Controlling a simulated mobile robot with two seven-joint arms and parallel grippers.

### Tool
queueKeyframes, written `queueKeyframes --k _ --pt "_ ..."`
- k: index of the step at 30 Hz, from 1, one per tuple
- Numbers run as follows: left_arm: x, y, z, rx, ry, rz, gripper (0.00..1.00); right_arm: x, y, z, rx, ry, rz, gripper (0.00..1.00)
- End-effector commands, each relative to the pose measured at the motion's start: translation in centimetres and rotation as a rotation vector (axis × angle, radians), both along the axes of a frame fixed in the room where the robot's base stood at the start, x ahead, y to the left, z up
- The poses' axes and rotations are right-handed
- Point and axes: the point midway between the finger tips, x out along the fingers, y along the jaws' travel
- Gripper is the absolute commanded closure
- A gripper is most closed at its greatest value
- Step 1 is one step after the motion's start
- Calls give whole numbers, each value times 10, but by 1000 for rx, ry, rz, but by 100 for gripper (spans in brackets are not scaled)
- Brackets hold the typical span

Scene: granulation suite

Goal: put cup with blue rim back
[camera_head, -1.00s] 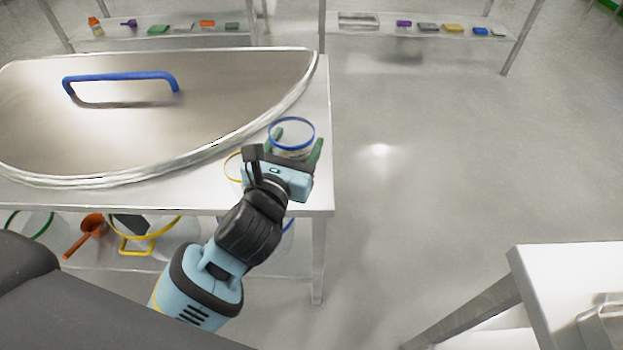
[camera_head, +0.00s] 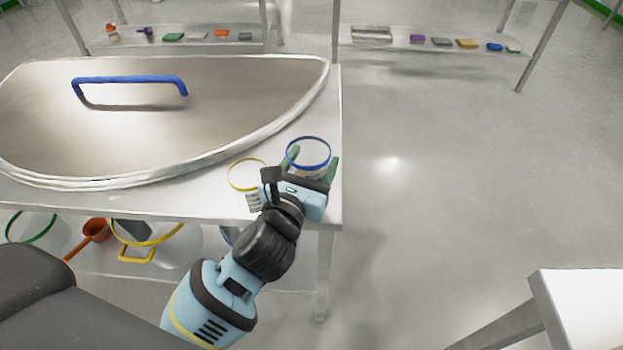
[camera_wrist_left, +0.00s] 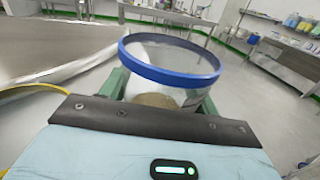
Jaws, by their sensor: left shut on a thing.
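The cup with the blue rim (camera_head: 308,153) is clear and upright near the right end of the steel table. My left gripper (camera_head: 313,165) is shut on it, with green fingers on either side below the rim. In the left wrist view the cup (camera_wrist_left: 171,62) stands between the fingers, its blue rim tilted in the picture. Its lower part is hidden behind my gripper, so I cannot tell whether it touches the table. My right gripper is not in view.
A yellow-rimmed cup (camera_head: 247,174) stands just left of my left gripper. A large steel lid with a blue handle (camera_head: 130,82) covers most of the table (camera_head: 331,110). The lower shelf holds an orange scoop (camera_head: 95,230) and rimmed containers. Open floor lies right.

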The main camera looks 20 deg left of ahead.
Motion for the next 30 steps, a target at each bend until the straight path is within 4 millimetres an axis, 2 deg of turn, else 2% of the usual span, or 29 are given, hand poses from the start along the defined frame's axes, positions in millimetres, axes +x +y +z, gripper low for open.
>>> queueKeyframes --k 3,8,13,23,24,28,30 --pt "-1 0 -24 -1 8 1 61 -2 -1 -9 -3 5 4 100" --pt "0 0 -44 -1 7 1 61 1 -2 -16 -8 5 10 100" --pt "0 0 -47 0 3 0 61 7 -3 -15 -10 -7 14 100" --pt "0 0 -51 0 4 1 61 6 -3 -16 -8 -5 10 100" --pt "0 0 -51 0 4 1 37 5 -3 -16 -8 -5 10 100" --pt "0 0 -50 0 4 1 19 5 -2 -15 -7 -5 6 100" --pt "0 0 -50 0 4 1 17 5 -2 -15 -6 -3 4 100"
